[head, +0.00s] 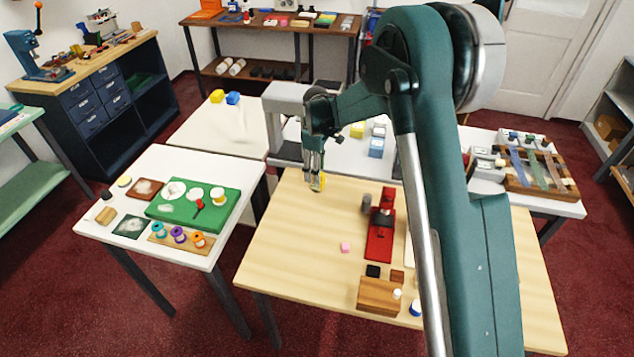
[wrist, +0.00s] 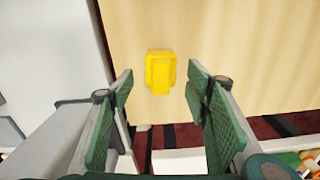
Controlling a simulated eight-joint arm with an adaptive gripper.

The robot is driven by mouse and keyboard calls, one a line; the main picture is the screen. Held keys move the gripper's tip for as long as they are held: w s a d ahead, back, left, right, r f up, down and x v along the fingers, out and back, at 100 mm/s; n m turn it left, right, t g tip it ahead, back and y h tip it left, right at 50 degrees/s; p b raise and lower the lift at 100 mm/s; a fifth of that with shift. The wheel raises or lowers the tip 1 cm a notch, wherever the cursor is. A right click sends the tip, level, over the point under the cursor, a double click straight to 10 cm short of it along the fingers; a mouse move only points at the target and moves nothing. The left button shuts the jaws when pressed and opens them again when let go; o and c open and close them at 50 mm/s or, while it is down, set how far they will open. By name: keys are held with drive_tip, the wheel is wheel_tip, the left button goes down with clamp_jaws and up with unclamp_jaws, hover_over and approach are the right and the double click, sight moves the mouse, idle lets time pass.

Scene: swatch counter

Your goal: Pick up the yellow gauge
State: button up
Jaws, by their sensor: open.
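The yellow gauge (wrist: 161,72) is a small block on the light wooden table, close to the table's edge. In the wrist view it sits upright in the picture, centred between my two fingers and slightly past their tips. In the head view it shows as a small yellow patch (head: 319,182) at my fingertips, partly hidden by them. My gripper (head: 314,182) points down over the table's far left corner. It is open and empty, with a green-padded finger on each side of the gauge in the wrist view (wrist: 160,88). I cannot tell how high the tips are above the table.
A grey frame (head: 288,98) rises just behind my gripper. A white table (head: 115,210) with a green board stands at left.

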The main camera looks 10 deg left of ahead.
drive_tip(key=shift+d+f, duration=0.1)
drive_tip(key=shift+f, duration=2.25)
drive_tip(key=shift+c, duration=0.7)
drive_tip(key=c, duration=0.9)
